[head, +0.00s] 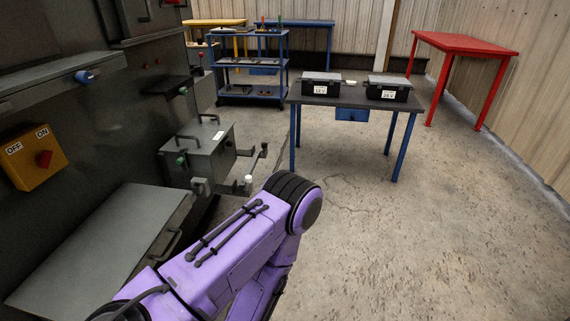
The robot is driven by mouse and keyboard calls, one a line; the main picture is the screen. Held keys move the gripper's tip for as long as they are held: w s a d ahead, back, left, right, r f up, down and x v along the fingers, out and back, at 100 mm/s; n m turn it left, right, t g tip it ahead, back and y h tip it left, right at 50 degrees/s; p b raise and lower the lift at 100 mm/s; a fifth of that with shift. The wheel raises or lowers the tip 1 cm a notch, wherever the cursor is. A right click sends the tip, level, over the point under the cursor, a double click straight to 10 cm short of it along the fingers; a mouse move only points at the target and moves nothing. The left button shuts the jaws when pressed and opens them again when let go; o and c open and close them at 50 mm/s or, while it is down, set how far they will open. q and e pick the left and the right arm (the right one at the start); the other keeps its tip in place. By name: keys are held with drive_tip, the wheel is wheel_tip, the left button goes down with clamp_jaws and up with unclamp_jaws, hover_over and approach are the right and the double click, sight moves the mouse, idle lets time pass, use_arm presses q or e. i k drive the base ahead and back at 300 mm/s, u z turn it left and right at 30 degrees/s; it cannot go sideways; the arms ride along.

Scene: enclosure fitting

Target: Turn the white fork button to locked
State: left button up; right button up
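A small white button (248,180) sits near the outer end of the lower of two grey fork arms (232,188). These stick out to the right from a grey metal box (205,150) on the dark cabinet's side. The button is too small for me to tell whether it is turned to locked. Neither of my grippers shows. One purple arm of mine rises from the lower left and bends just right of and in front of the fork; its gripper is out of view.
A yellow OFF/ON switch box (30,157) is on the cabinet at left, above a sloping grey panel (110,240). A table (345,97) with two black cases (388,88) stands behind. A blue shelf cart (250,70) and red table (465,43) are farther back. The right floor is clear.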

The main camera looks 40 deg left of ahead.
sight(248, 178)
drive_tip(key=u, duration=0.2)
drive_tip(key=i, duration=0.9)
drive_tip(key=u, duration=1.15)
drive_tip(key=i, duration=0.45)
drive_tip(key=u, duration=0.35)
